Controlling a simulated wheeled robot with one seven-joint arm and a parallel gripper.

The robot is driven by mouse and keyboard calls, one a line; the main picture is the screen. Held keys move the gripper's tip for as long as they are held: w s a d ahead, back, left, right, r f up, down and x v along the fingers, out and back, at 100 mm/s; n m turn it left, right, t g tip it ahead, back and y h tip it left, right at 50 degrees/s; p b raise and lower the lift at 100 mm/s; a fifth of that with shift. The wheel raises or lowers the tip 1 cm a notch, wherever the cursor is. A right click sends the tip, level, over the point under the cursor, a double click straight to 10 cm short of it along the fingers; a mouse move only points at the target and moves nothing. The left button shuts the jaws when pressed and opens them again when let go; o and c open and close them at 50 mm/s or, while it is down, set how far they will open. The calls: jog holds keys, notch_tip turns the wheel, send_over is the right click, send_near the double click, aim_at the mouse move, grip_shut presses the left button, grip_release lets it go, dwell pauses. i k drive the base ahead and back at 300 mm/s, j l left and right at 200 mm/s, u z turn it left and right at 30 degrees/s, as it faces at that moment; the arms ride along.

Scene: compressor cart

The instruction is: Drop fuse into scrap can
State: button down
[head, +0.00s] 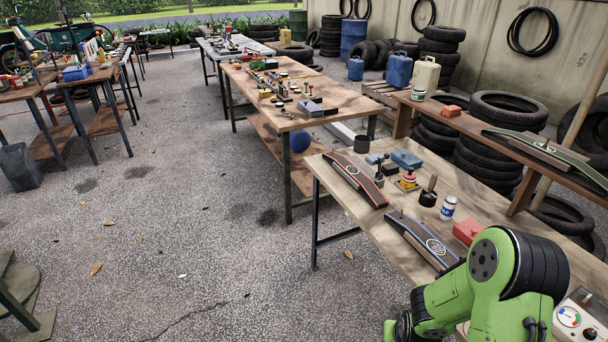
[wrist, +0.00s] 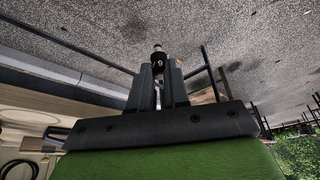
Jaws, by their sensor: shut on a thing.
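In the wrist view my gripper (wrist: 158,77) is shut on a small dark cylinder with a pale metal cap and light markings, the fuse (wrist: 158,60). The fuse sticks out past the fingertips over grey ground, clear of any surface. In the head view my green arm is at the lower right, and the gripper and fuse cannot be made out there. A dark grey bin (head: 20,168) stands on the ground at the far left. No label shows which is the scrap can.
The near bench (head: 340,203) carries curved boards (head: 355,178), a black cup (head: 427,198), a white-and-blue can (head: 448,207) and a red box (head: 467,232). Another cluttered bench (head: 330,92) stands beyond. Tyres (head: 488,160) are stacked at right. Open pavement (head: 170,240) lies left.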

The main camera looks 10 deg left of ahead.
aim_at(366, 149)
jog(key=u, duration=0.15)
jog(key=i+j+z, duration=0.15)
jog(key=i+j, duration=0.65)
jog(key=i, duration=0.1)
